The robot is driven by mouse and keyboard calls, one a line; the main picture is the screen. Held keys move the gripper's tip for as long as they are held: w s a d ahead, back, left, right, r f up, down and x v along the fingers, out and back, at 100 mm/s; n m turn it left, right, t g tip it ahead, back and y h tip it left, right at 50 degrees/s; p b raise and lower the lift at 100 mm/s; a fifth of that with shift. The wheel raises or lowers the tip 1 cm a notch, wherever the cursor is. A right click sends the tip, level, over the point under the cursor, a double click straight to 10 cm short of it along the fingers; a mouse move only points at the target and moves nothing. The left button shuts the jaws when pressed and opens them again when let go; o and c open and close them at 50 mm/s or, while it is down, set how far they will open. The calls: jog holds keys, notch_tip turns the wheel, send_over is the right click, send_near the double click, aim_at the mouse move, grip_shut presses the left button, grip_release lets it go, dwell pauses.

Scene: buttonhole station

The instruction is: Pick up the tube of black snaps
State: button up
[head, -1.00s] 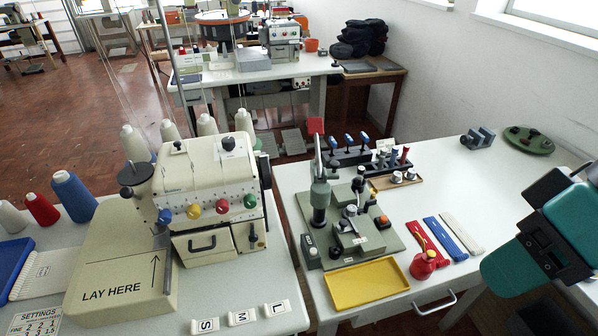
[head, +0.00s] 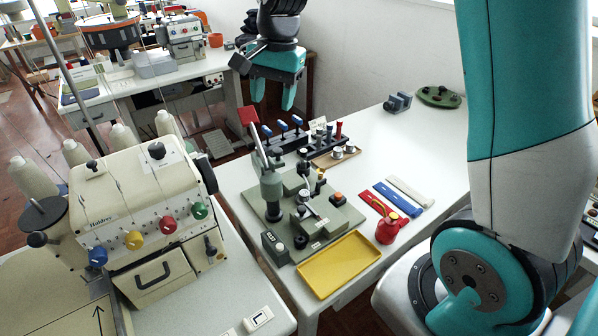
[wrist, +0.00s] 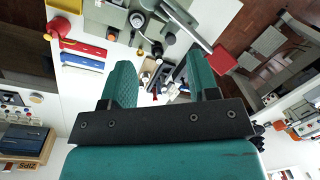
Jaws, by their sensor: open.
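A black rack (head: 292,143) stands behind the green press, with several blue-topped tools along it. At its right end a few small upright tubes stand close together: a pale one, a dark one (head: 329,133) and a red one (head: 339,130). The dark one may be the tube of black snaps; its contents are too small to make out. My gripper (head: 272,96) is open and empty, pointing down, above and behind the rack. In the wrist view, my gripper (wrist: 164,68) has the rack area between and beyond its teal fingers, which partly hide it.
The green press (head: 303,212) and a yellow tray (head: 338,264) stand in front of the rack. The table's back right is mostly clear.

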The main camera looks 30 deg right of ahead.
jog(key=w+d+f+m+b, duration=0.1)
jog(key=w+d+f+m, duration=0.6)
jog(key=w+d+m, duration=0.15)
jog(key=m+h, duration=0.1)
jog(key=m, duration=0.3)
send_over(304, 151)
notch_tip(304, 151, down, 4)
jog(key=shift+g, duration=0.3)
jog(key=f, duration=0.3)
jog(key=f+p, duration=0.1)
jog(key=f, duration=0.6)
jog(key=shift+w+d+f+p, duration=0.3)
jog(key=shift+f+p, duration=0.05)
jog(key=shift+f, duration=0.05)
jog(key=shift+s+a+f+p, duration=0.15)
jog(key=shift+f+p, duration=0.4)
jog(key=shift+f, duration=0.95)
jog(key=shift+s+a+f+p, duration=0.1)
jog(key=shift+f+p, duration=0.45)
jog(key=shift+f, duration=0.95)
jog(key=c, duration=1)
jog(key=shift+r, duration=0.1)
